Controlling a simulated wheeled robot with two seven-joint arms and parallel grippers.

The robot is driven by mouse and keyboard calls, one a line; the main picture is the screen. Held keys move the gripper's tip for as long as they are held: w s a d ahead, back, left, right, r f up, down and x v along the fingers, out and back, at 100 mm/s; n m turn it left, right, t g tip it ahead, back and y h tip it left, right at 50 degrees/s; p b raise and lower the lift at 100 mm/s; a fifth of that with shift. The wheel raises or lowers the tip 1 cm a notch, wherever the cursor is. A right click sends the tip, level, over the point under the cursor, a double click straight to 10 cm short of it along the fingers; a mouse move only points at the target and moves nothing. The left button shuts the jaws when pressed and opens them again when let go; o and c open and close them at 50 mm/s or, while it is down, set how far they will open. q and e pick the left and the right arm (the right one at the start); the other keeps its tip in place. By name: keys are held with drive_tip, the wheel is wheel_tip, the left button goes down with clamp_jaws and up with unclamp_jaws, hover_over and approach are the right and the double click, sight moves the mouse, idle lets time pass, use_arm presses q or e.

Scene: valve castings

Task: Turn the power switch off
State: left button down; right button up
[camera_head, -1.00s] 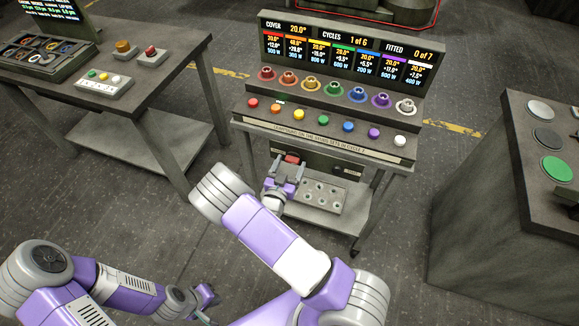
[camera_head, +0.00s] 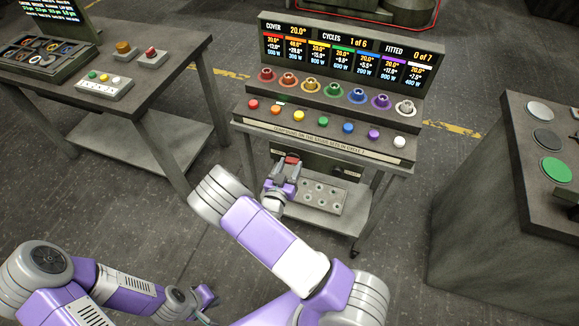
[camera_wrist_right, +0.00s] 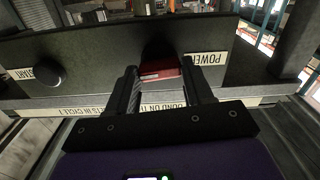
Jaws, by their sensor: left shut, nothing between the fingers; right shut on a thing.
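The red power switch (camera_head: 291,158) is on the dark front panel under the cart's top shelf. In the right wrist view, which is upside down, the red switch (camera_wrist_right: 160,73) sits beside a POWER label (camera_wrist_right: 205,58). My right gripper (camera_head: 285,167) reaches the panel, and its fingers (camera_wrist_right: 160,88) are on both sides of the switch, shut on it. Whether the switch is on or off cannot be told. My left gripper (camera_head: 208,296) is shut and empty, low over the floor at the bottom left, far from the cart.
A round black knob (camera_wrist_right: 48,74) with a START label is on the same panel. The cart's top holds coloured buttons and flanged pieces under a lit display (camera_head: 345,55). A lower shelf has a grey plate (camera_head: 322,196). Tables stand at left (camera_head: 120,95) and right (camera_head: 530,200).

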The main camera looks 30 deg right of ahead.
drive_tip(key=n, duration=0.4)
drive_tip(key=shift+p, duration=0.35)
drive_tip(key=n, duration=0.4)
drive_tip(key=shift+n+p, duration=0.35)
drive_tip(key=shift+n, duration=0.05)
drive_tip(key=n, duration=0.3)
drive_tip(key=shift+n, duration=0.3)
drive_tip(key=n, duration=0.4)
drive_tip(key=shift+f+p, duration=0.1)
drive_tip(key=shift+p, duration=0.2)
drive_tip(key=shift+n, duration=0.3)
drive_tip(key=o, duration=1)
drive_tip(key=shift+o, duration=0.2)
